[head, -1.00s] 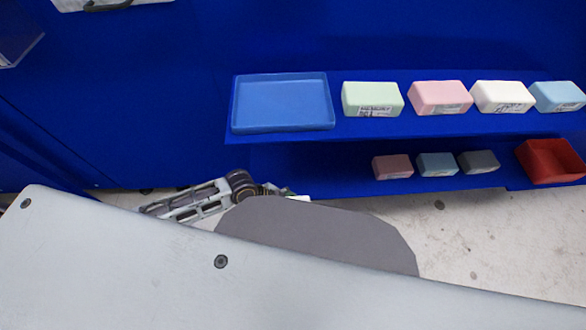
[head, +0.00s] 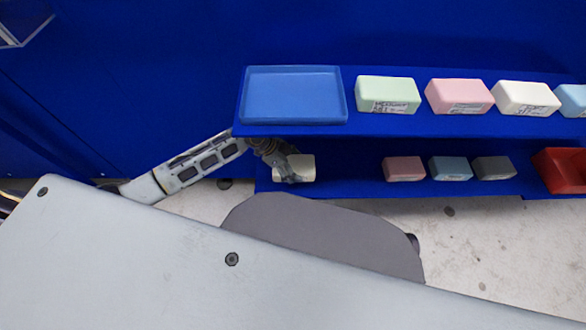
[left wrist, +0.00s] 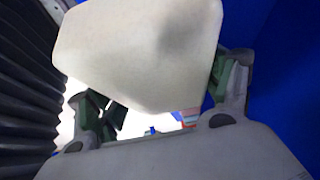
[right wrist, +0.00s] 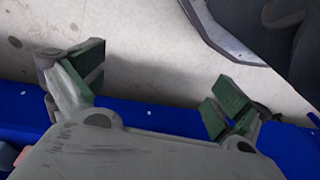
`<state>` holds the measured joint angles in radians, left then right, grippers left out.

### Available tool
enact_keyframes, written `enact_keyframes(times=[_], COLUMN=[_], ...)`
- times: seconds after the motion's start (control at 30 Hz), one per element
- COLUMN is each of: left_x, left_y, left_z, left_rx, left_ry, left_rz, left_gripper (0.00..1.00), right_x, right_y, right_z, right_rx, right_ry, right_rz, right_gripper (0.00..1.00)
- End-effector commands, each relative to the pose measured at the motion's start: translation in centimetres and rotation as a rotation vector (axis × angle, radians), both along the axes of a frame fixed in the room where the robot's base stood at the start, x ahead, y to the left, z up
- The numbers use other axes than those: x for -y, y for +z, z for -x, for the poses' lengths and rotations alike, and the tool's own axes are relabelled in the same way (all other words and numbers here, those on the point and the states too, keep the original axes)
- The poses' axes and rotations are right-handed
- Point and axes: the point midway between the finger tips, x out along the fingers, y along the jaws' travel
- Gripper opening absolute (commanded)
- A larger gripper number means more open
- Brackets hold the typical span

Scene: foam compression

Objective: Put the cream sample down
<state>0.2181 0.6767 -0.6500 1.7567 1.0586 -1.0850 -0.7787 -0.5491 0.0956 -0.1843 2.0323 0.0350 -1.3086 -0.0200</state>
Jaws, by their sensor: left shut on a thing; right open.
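The cream sample (head: 307,168) is a pale block held by my left gripper (head: 287,170) at the left end of the lower shelf in the head view. I cannot tell whether it touches the shelf. In the left wrist view the cream sample (left wrist: 140,50) fills the space between the two green-padded fingers of my left gripper (left wrist: 162,100), its face partly shaded. My right gripper (right wrist: 155,88) is open and empty in the right wrist view, over pale floor and a blue edge. It does not show in the head view.
The upper blue shelf bears an empty blue tray (head: 293,95), then green (head: 388,94), pink (head: 459,96) and white (head: 525,98) blocks. Lower shelf space left of brown is clear.

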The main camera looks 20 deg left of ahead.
Motion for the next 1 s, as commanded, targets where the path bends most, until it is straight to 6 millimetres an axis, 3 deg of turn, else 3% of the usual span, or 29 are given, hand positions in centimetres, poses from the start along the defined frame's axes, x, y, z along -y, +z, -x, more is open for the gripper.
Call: enact_keyframes(times=[0.27,0.53,1.0], left_x=[-0.9,-0.9,-0.9], left_y=[0.0,-2.8,-3.3], left_z=[-3.2,-3.1,-3.1], left_rx=[0.002,-0.001,0.001], left_ry=[0.0,-0.001,-0.001], left_rz=[0.0,-0.001,0.0], left_gripper=[0.67,0.67,0.67], right_x=[-0.2,-0.5,-0.5], right_y=[0.8,2.0,1.8], right_z=[-0.4,-1.0,0.0], right_rx=[0.018,0.047,0.029], right_ry=[0.001,0.001,0.004], right_rz=[-0.008,-0.02,-0.02], right_gripper=[1.0,1.0,1.0])
